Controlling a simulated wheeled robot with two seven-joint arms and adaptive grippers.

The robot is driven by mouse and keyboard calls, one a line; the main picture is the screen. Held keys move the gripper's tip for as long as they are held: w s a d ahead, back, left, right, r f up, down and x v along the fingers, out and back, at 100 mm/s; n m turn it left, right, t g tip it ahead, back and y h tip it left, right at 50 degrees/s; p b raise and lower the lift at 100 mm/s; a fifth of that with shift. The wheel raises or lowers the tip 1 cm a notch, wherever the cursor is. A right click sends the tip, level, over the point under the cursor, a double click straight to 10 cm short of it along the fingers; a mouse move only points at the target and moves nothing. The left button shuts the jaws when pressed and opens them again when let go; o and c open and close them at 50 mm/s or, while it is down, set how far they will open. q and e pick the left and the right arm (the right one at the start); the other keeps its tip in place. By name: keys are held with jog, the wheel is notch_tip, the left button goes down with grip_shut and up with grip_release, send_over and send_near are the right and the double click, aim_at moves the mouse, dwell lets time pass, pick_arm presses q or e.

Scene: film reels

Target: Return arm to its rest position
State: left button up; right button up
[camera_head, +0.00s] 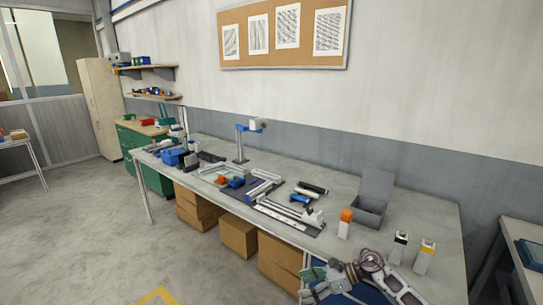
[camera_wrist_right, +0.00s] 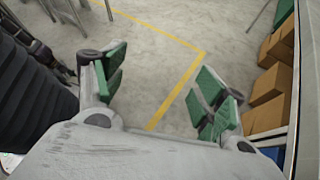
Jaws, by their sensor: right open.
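My right gripper (camera_head: 312,283) shows at the bottom of the head view, in front of the near edge of the long grey workbench (camera_head: 437,205). Its green-padded fingers stand apart in the right wrist view (camera_wrist_right: 160,88), with nothing between them and bare floor beyond. My right arm comes in from the bottom right of the head view. My left gripper does not show.
Tools lie around a dark mat. Cardboard boxes (camera_head: 239,237) sit under the bench. The floor at left is clear.

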jog(key=w+d+f+m+t+h, duration=0.1)
jog(key=d+f+m+t, duration=0.1)
jog(key=f+m+t, duration=0.5)
jog(key=w+d+f+m+t, duration=0.1)
jog(key=d+f+m+t, duration=0.2)
jog(key=f+m, duration=0.8)
jog(key=s+d+f+m+h, duration=0.3)
jog(key=s+d+f+m, duration=0.15)
jog(key=f+m, duration=0.3)
jog(key=s+d+f+m+h, duration=0.3)
jog(key=s+f+m+h, duration=0.1)
jog(key=s+f+m, duration=0.3)
jog(key=s+d+f+m+g+h, duration=0.2)
jog(key=s+f+m, duration=0.3)
jog(key=s+f, duration=0.35)
jog(key=s+d+f+m+g+h, duration=0.2)
jog(key=s+f+m, duration=0.2)
jog(key=s+f, duration=0.45)
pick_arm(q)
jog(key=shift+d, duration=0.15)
pick_arm(e)
jog(key=s+f+m+g, duration=0.2)
jog(key=s+m+g, duration=0.1)
jog(key=s, duration=0.9)
jog(key=s+f+m+g, duration=0.2)
jog(key=s+f+m, duration=0.1)
jog(key=s, duration=1)
jog(key=shift+s+a+f+m+g+h, duration=0.15)
jog(key=shift+a+f+m+g+h, duration=0.15)
jog(key=shift+a+m+g, duration=0.1)
